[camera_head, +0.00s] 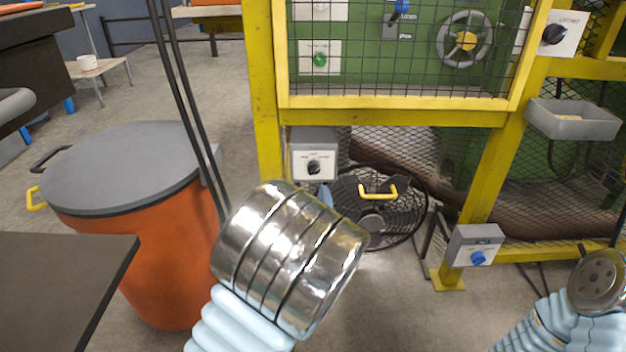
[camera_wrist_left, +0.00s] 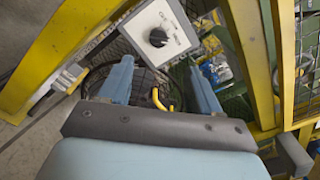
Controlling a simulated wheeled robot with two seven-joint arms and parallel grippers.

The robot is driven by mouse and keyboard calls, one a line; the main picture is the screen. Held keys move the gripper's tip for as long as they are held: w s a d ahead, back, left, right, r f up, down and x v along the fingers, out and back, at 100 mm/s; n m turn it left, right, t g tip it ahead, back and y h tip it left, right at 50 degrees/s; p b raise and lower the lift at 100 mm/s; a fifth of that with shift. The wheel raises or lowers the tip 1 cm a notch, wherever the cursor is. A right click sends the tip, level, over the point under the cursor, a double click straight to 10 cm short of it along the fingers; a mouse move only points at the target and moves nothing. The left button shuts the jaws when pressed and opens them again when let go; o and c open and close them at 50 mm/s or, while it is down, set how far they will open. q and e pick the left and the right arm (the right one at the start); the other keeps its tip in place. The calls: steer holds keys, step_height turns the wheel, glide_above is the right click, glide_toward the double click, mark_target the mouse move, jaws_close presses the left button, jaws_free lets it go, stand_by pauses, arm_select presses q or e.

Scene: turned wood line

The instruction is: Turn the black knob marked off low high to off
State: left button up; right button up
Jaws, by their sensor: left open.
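The black knob (camera_head: 314,167) sits on a white plate on a grey box fixed to the yellow frame. Small marks surround it, too fine to read, and I cannot tell its setting. In the left wrist view the black knob (camera_wrist_left: 158,38) shows on its white plate, beyond the fingertips. My left gripper (camera_wrist_left: 160,66) is open, its two light blue fingers apart with nothing between them; the knob is ahead and untouched. In the head view my silver left wrist hides most of this gripper. Only my right arm's end shows at the lower right; its gripper is not visible.
Another black knob (camera_head: 553,34) is at the upper right, and a blue knob (camera_head: 478,258) is on a low grey box. A black fan (camera_head: 410,215) with a yellow handle stands behind the frame. An orange bin (camera_head: 165,275) with a grey lid stands left.

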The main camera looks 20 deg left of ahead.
mark_target(313, 172)
arm_select(q)
steer(key=b+x, duration=0.2)
steer(key=x, duration=1)
steer(key=shift+w+a+f, duration=0.1)
steer(key=shift+w+f, duration=0.05)
steer(key=shift+w, duration=0.15)
steer(key=c, duration=1)
steer(key=shift+c, duration=0.2)
